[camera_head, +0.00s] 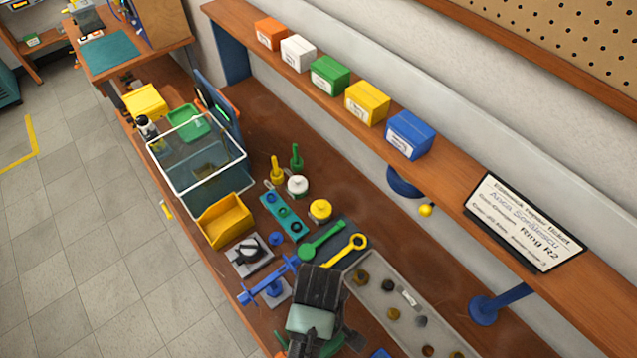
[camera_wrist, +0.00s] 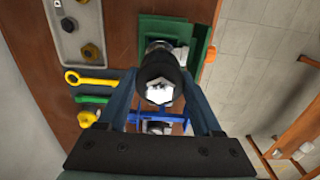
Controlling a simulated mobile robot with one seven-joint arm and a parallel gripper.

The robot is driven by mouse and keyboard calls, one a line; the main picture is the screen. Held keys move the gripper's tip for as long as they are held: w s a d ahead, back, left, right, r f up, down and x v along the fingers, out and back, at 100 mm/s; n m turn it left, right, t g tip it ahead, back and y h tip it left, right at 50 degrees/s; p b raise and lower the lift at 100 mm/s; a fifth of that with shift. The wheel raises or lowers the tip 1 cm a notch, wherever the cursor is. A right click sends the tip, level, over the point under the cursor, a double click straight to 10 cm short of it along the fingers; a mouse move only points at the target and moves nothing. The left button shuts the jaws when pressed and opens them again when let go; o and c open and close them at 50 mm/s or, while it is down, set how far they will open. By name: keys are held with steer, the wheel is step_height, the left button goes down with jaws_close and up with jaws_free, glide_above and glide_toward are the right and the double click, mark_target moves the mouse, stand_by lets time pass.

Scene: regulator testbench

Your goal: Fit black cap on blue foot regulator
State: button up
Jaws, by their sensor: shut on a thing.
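My gripper (camera_wrist: 162,76) is shut on a dark round part that looks like the black cap (camera_wrist: 160,66), with a bright silvery face turned to the wrist camera. In the head view my gripper (camera_head: 312,318) is seen from above at the bench's front, and the held part is hidden. A blue stand-like piece (camera_head: 266,284), perhaps the blue foot regulator, is to its left; a blue piece also shows behind the fingers in the wrist view (camera_wrist: 176,117). A green fixture (camera_wrist: 203,38) with a grey metal part lies beyond the cap. Whether the cap touches anything is unclear.
A grey tray (camera_head: 373,317) of small fittings lies to the right. Green (camera_head: 320,242) and yellow (camera_head: 350,248) wrenches lie on a dark mat behind. A shelf (camera_head: 330,82) with coloured boxes runs behind.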

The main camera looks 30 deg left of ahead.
steer(key=shift+f+b, duration=0.65)
steer(key=shift+f, duration=1.8)
stand_by(1.6)
steer(key=o, duration=1.5)
steer(key=shift+r+p, duration=0.8)
steer(key=shift+r, duration=3.25)
steer(key=shift+w, duration=0.1)
